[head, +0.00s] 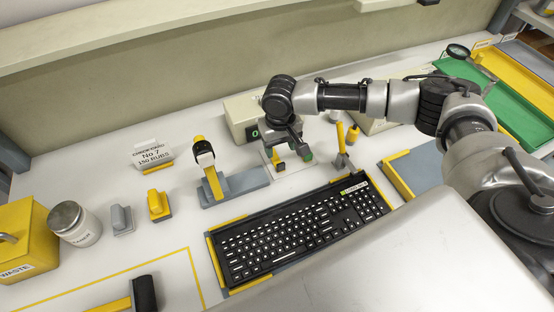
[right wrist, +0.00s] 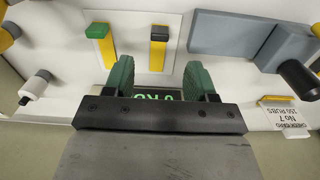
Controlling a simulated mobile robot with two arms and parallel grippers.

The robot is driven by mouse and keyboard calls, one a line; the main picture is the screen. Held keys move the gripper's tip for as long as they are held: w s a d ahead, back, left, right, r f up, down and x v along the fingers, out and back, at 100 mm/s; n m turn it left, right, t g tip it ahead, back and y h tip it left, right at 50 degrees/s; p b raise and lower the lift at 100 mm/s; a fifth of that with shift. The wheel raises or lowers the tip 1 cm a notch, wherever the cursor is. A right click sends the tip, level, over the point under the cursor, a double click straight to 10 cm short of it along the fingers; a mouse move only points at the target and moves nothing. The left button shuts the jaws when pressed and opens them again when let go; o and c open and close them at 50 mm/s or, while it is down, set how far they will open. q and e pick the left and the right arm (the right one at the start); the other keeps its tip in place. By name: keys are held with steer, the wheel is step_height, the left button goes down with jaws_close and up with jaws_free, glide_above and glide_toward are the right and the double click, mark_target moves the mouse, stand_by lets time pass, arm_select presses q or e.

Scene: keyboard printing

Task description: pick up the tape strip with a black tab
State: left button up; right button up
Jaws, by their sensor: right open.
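The tape strip with a black tab (right wrist: 159,50) is a short yellow strip lying on the pale surface, in the upper middle of the right wrist view. Its black tab also shows in the head view (head: 279,167). A similar strip with a green tab (right wrist: 99,33) lies to its left in the right wrist view. My right gripper (right wrist: 159,80) has green fingertips spread apart with nothing between them. The black-tab strip lies beyond the fingertips, roughly in line with the gap. In the head view the right gripper (head: 291,145) hangs close by the strip. My left gripper is not in view.
A grey block with a yellow-and-black tool (head: 208,165) stands left of the strips. A beige display box (head: 240,112) is behind. A yellow-handled tool (head: 341,140) stands to the right. The black keyboard (head: 295,230) lies in front.

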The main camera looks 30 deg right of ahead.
mark_target(280, 164)
step_height(280, 164, down, 2)
steer(key=shift+f, duration=0.15)
step_height(280, 164, down, 5)
steer(key=shift+s+r+p, duration=0.1)
steer(key=shift+s+p, duration=0.05)
steer(key=shift+p, duration=0.65)
steer(key=shift+f, duration=0.5)
jaws_close()
steer(key=shift+r, duration=0.1)
steer(key=shift+r, duration=0.55)
step_height(280, 164, up, 2)
steer(key=shift+r+b, duration=0.25)
steer(key=shift+b, duration=0.25)
steer(key=s+d+r+b, duration=0.1)
steer(key=s+d+r, duration=0.6)
steer(key=s, duration=0.1)
steer(key=shift+s+d+r, duration=0.15)
steer(key=shift+s+d, duration=0.15)
steer(key=shift+s, duration=0.1)
